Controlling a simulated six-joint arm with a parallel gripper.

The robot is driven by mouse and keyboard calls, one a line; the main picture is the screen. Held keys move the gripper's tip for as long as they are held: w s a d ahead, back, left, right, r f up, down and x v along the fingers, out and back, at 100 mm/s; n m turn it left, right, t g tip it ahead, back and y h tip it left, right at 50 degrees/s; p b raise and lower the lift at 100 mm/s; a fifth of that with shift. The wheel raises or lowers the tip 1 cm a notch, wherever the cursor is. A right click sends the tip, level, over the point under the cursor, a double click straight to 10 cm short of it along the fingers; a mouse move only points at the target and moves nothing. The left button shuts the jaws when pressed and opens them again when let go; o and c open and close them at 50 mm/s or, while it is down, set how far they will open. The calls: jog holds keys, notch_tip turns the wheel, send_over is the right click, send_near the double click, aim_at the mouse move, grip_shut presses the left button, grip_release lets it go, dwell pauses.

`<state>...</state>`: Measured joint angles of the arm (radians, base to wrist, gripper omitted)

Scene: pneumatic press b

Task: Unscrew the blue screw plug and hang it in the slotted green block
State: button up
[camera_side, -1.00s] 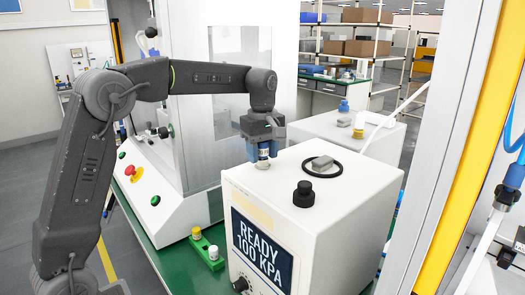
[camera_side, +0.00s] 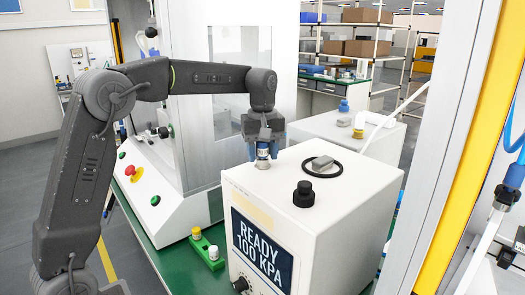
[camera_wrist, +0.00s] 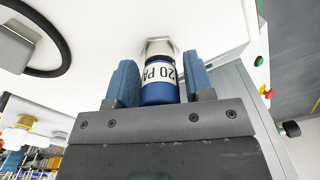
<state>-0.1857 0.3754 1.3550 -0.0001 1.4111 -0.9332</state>
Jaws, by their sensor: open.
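The blue screw plug (camera_wrist: 159,92), with a white label reading "20 PA", sits at a metal hex fitting (camera_wrist: 158,47) on the white box. In the side view, the plug is mostly hidden by my gripper (camera_side: 264,148), and its pale lower part shows on the box top. In the wrist view, the blue fingers of my gripper (camera_wrist: 160,75) are open on either side of the plug, with gaps visible.
The white box (camera_side: 320,225) shows "READY 100 KPA" on its front. A black knob (camera_side: 303,194) and a black ring (camera_side: 323,167) with a grey block are on its top, right of my gripper. A white cabinet with red and green buttons (camera_side: 137,171) stands left.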

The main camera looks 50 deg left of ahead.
jog(key=shift+m, duration=0.8)
jog(key=shift+m, duration=0.9)
jog(key=shift+m, duration=0.9)
jog(key=shift+m, duration=0.8)
jog(key=shift+c, duration=0.2)
